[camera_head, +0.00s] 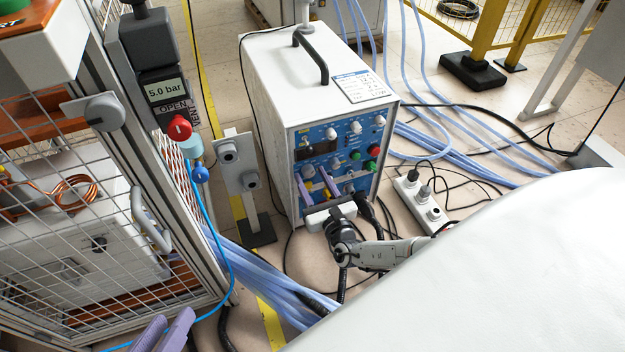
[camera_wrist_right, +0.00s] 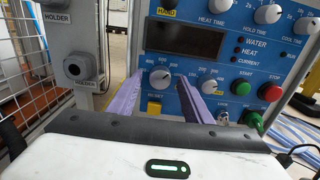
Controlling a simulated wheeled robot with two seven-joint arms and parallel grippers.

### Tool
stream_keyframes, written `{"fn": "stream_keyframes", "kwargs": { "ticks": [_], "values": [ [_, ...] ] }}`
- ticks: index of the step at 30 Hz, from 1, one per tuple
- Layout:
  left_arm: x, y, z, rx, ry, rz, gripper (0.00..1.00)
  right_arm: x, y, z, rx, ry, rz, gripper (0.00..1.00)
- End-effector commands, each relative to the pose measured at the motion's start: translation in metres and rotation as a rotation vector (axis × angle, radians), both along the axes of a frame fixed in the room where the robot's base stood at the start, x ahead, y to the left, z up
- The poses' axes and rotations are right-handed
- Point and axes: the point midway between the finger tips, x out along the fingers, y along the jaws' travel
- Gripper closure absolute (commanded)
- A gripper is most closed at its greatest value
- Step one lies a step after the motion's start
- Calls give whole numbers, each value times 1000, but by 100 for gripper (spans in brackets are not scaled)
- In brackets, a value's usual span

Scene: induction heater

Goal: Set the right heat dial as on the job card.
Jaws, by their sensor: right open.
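The heater's blue panel (camera_head: 345,140) faces my right gripper (camera_head: 316,182). In the right wrist view my right gripper (camera_wrist_right: 161,77) is open, with purple fingers pointing at the panel. A white-capped dial (camera_wrist_right: 159,78) shows between its fingertips; I cannot tell whether they touch it. A second white dial (camera_wrist_right: 208,86) of this lower row is just right of the right finger, which partly covers its scale. The lower captions are largely hidden. The job card (camera_head: 362,86) lies on the heater's top, its text too small to read. My left gripper (camera_head: 168,328) is at the bottom left, mostly cut off.
Heat, hold and cool time dials (camera_wrist_right: 267,14) line the panel's top. A green start button (camera_wrist_right: 242,87) and red stop button (camera_wrist_right: 271,92) sit right of the lower dials. A holder post (camera_wrist_right: 80,68) stands left. Hoses and a power strip (camera_head: 422,198) lie right.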

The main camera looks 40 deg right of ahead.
Motion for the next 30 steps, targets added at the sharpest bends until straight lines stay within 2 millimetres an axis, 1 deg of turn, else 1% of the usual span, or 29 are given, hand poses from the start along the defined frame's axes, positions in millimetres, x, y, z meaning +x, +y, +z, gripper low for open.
{"fn": "stream_keyframes", "kwargs": {
  "ticks": [1,2,6,9,14,20,30],
  "values": [
    [0,0,0,0,0,0,69,0,0,0,0,0,0,54],
    [0,0,0,0,0,0,69,0,0,0,0,0,0,58],
    [0,0,0,0,-1,0,69,0,0,0,0,0,0,81],
    [0,0,0,0,-1,0,69,0,0,0,0,0,0,96],
    [0,0,1,0,-1,0,69,-1,0,0,-8,2,0,96],
    [0,0,1,0,-1,-1,69,-1,0,0,-68,16,1,96],
    [0,0,1,1,-2,-1,69,-1,0,0,-309,74,1,96]
  ]
}}
